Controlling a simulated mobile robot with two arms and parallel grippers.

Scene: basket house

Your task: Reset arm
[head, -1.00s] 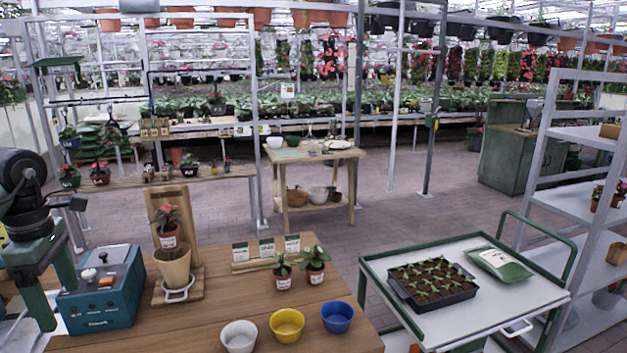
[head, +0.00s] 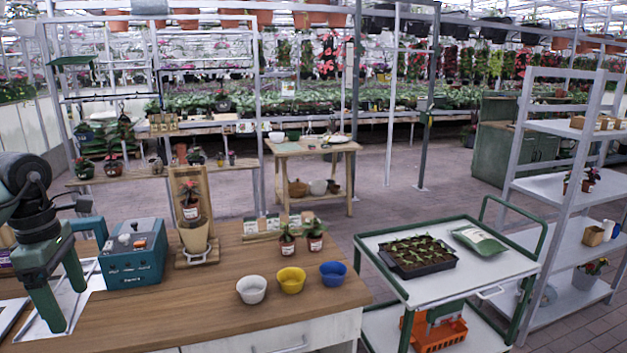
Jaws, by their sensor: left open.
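My left gripper (head: 62,298) hangs at the left edge of the head view, over the left end of the wooden table (head: 190,310). Its green fingers point down and stand apart, with nothing between them. A white sheet or tray lies below and behind the fingers. The blue box (head: 136,262) with knobs on top stands just right of the gripper, apart from the near finger. My right gripper is not in view.
A potted plant and beige pot on a wooden stand (head: 195,255), two small potted plants, and white, yellow and blue bowls (head: 291,281) stand on the table. A cart (head: 490,262) with a seedling tray is at right, beside a grey shelf (head: 560,187). Brick floor lies behind.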

